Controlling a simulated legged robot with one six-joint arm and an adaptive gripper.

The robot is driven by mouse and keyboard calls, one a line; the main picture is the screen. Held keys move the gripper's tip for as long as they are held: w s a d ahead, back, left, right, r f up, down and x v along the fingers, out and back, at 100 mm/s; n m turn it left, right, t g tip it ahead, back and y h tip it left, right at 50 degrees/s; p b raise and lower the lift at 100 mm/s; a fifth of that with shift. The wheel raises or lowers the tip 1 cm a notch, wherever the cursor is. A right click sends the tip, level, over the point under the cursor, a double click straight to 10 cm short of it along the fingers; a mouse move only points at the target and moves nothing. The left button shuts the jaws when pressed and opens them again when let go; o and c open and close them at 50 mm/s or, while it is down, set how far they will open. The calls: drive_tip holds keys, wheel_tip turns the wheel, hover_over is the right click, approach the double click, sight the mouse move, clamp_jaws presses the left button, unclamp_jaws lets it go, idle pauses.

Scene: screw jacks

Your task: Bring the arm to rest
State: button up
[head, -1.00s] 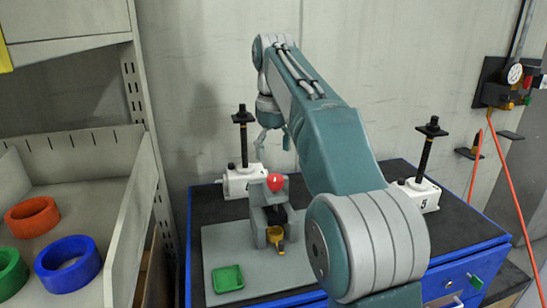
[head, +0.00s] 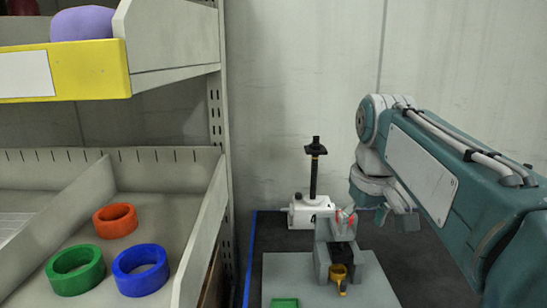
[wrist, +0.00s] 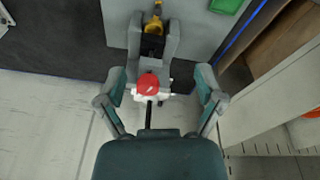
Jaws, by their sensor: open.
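My gripper (head: 385,214) is at the end of my bent arm, to the right of the red ball in the head view. In the wrist view my gripper (wrist: 161,98) has its two fingers spread wide, with nothing held between them. The red ball (wrist: 148,84) shows between the fingers in that picture, beyond them. In the head view the ball (head: 346,220) is partly hidden. It sits at the grey fixture (head: 322,260), just in front of a white screw jack (head: 306,213) marked 4 with an upright black spindle.
A yellow piece (head: 339,273) is at the fixture's front. A green tray (head: 285,303) lies on the grey plate (head: 375,290). At left, a shelf (head: 190,235) holds orange (head: 115,221), green (head: 75,270) and blue (head: 140,270) rings. A pale wall stands behind.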

drive_tip(key=s+f+m+t, duration=0.3)
drive_tip(key=s+f, duration=1.2)
drive_tip(key=s, duration=0.2)
